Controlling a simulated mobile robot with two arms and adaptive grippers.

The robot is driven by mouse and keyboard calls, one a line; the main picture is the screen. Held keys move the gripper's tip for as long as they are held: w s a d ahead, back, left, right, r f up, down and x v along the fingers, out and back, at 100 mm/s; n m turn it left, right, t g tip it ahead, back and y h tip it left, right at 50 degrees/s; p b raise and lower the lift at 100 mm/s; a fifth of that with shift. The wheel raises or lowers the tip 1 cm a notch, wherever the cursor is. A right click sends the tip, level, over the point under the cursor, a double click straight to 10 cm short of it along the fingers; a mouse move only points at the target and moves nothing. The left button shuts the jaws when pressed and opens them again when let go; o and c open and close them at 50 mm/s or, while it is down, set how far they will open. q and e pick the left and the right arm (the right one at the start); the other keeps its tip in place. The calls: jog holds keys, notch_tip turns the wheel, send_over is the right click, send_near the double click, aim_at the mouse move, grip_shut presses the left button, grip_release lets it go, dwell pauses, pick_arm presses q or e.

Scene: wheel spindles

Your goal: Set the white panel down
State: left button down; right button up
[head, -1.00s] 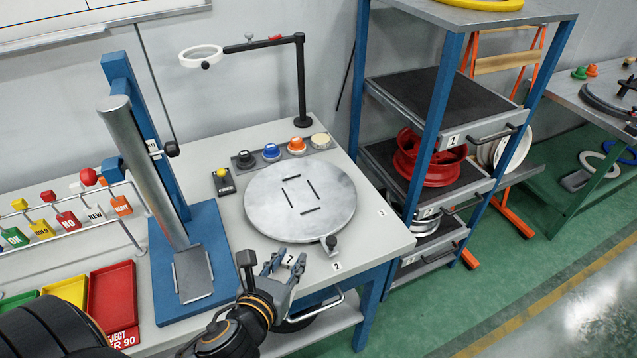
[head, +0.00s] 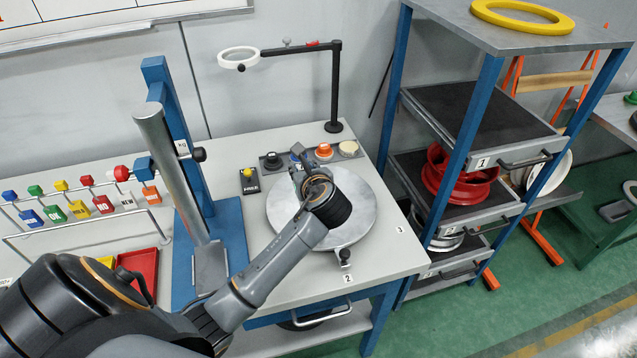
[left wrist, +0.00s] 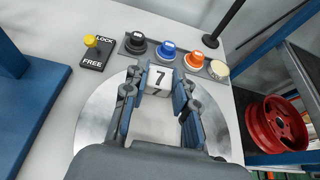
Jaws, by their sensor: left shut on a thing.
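The white panel (left wrist: 160,82) bears a black 7 and sits between the fingers of my left gripper (left wrist: 158,100) in the left wrist view. That gripper is shut on it. In the head view my left gripper (head: 298,170) is over the far left part of the round metal plate (head: 358,215), just in front of the row of knobs. The panel is mostly hidden there by my gripper and arm. I cannot tell whether the panel touches the plate. My right gripper is not in view.
Black, blue, orange (left wrist: 194,58) and cream knobs stand just behind the plate. A LOCK/FREE switch (head: 248,181) is to its left. A lamp-like ring arm (head: 335,90) rises behind. A blue press stand (head: 228,240) is left, and a shelf with a red rim (head: 455,178) is right.

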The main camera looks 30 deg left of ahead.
pick_arm(q)
jog(key=w+f, duration=0.1)
jog(key=f, duration=0.1)
jog(key=w+f, duration=0.2)
jog(key=w+d+f, duration=0.1)
jog(key=w, duration=0.1)
jog(key=shift+f, duration=0.4)
notch_tip(320, 180, down, 3)
jog(key=shift+f+p, duration=0.15)
jog(key=shift+p, duration=0.25)
jog(key=c, duration=1.1)
grip_release()
jog(key=shift+f, duration=0.1)
jog(key=shift+o, duration=0.2)
jog(key=b+v, duration=0.1)
jog(key=v, duration=1.1)
